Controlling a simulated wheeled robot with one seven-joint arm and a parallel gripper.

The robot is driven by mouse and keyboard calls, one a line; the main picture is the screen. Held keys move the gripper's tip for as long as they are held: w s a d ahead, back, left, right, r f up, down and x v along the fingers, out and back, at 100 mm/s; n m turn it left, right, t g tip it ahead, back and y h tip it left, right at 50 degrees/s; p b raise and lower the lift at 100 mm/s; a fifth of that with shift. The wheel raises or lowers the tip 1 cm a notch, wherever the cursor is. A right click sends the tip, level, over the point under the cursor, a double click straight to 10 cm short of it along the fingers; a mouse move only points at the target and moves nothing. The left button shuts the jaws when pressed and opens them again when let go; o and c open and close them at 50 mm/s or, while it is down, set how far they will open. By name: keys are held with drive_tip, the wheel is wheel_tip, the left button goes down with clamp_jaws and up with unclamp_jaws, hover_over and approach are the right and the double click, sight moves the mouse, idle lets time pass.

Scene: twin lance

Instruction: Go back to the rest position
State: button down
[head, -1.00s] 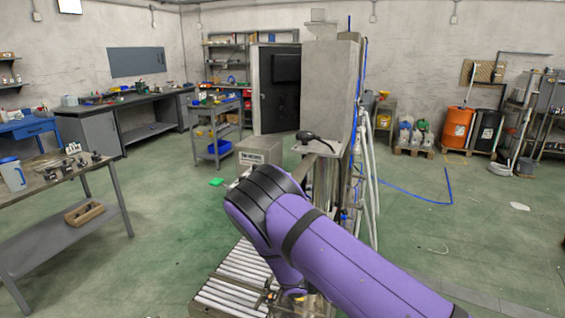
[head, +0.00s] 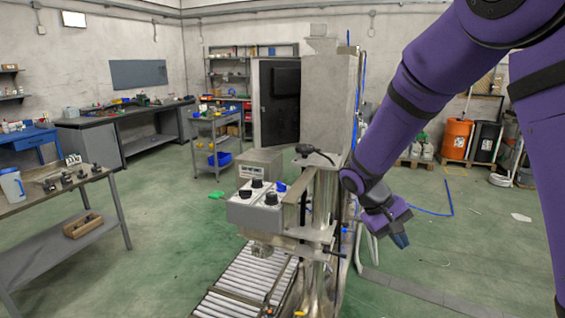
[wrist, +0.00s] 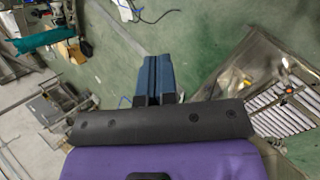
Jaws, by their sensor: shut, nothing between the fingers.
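My gripper (head: 401,240) hangs at the end of my purple arm, right of the grey machine column in the head view, pointing down and to the right. In the wrist view its blue fingers (wrist: 158,75) are together with nothing between them. The arm is raised and bent on the right side of the head view. No other object belongs to the task.
A grey machine column (head: 328,100) with a control box (head: 256,207) stands close left of my gripper. A roller conveyor (head: 245,280) runs below it. A workbench (head: 50,190) stands at left. Green floor at right (head: 470,250) is largely open.

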drive_tip(key=s+d+r+m+t+y, duration=0.1)
drive_tip(key=s+d+r+t+y, duration=0.1)
drive_tip(key=s+r, duration=0.7)
drive_tip(key=s+d+r+t+y, duration=0.1)
drive_tip(key=s+r+t+y, duration=0.3)
drive_tip(key=s+r, duration=0.6)
drive_tip(key=s+t, duration=0.2)
drive_tip(key=s, duration=0.3)
drive_tip(key=shift+d+m+y, duration=0.3)
drive_tip(key=shift+d+m, duration=0.1)
